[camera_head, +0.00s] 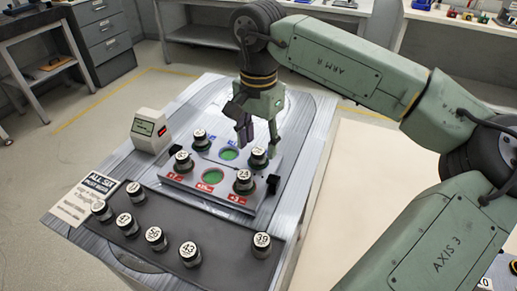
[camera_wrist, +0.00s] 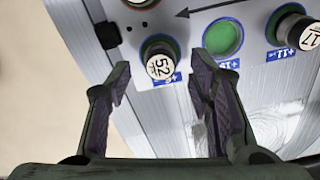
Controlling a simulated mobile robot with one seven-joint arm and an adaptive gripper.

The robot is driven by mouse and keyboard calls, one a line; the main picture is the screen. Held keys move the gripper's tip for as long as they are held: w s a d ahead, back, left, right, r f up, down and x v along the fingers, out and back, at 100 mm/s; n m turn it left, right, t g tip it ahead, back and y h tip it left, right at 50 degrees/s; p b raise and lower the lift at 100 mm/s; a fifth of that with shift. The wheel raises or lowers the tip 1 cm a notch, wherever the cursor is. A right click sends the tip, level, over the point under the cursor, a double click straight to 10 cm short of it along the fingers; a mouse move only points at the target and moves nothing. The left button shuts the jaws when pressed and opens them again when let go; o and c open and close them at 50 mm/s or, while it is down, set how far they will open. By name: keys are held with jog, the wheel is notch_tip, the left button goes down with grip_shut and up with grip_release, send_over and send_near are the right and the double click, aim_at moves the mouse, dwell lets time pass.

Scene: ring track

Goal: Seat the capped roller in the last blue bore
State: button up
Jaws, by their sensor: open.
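A block (camera_head: 170,178) holds bores in two rows. The blue-marked back row has one empty green-floored bore (camera_head: 228,154), also in the wrist view (camera_wrist: 223,38), between two seated capped rollers. One, capped 52 (camera_wrist: 159,62), is also in the head view (camera_head: 258,157); the other, capped 17 (camera_wrist: 293,29), is at the wrist view's right. My gripper (camera_head: 258,142) is open at the back of the block, above the 52 roller. In the wrist view its fingertips (camera_wrist: 162,75) lie on either side of this roller, with nothing gripped; exact height is unclear.
The red-marked front row has an empty bore (camera_head: 212,177) between two rollers. Several capped rollers stand on a dark mat (camera_head: 210,236), including 43 (camera_head: 190,253) and 39 (camera_head: 261,244). A small display box (camera_head: 150,132) stands left of the block.

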aim_at(259, 151)
notch_tip(259, 151, up, 10)
jog(key=shift+f+b, duration=0.25)
jog(key=shift+b, duration=0.15)
jog(key=shift+f, duration=0.1)
